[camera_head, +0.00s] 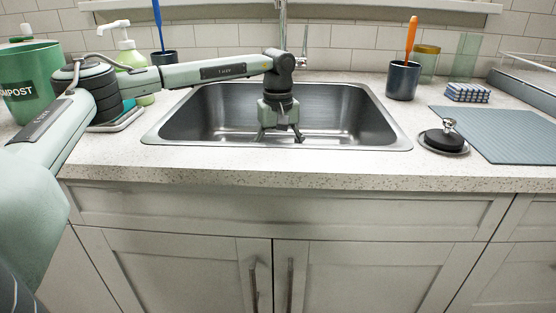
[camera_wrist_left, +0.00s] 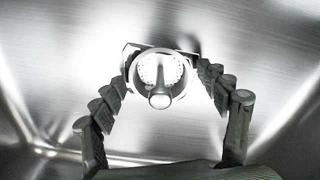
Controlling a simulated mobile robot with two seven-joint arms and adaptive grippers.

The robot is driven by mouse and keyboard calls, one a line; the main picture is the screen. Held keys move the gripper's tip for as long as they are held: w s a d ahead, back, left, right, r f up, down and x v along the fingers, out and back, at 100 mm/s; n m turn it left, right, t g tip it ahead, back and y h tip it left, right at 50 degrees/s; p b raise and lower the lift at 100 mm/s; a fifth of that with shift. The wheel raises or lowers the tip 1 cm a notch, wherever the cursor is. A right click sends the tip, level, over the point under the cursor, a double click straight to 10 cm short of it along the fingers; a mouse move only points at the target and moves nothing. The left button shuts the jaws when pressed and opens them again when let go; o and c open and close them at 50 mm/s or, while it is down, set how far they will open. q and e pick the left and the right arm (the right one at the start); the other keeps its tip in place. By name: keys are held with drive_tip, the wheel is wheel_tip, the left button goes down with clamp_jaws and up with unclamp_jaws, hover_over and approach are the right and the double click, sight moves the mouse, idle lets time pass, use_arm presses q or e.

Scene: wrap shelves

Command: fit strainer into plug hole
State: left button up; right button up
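My left gripper (camera_head: 280,137) reaches down into the steel sink (camera_head: 185,122). In the left wrist view its two fingers (camera_wrist_left: 161,76) are spread wide, one on each side of the strainer. The strainer (camera_wrist_left: 148,71) is a small round perforated metal disc with a round knob (camera_wrist_left: 160,100). My right gripper is not in view.
A black stopper (camera_head: 444,140) with a metal knob rests on a small dish right of the sink, beside a grey mat (camera_head: 505,135). A dark cup (camera_head: 403,82) with an orange brush stands behind. A green compost bin (camera_head: 30,85) and soap bottle (camera_head: 130,55) are left. The tap (camera_head: 283,25) rises behind.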

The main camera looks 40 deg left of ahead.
use_arm(q)
drive_tip(key=shift+r, duration=0.1)
wheel_tip(320, 180, up, 12)
drive_tip(key=shift+r, duration=0.1)
idle(0.5)
idle(0.4)
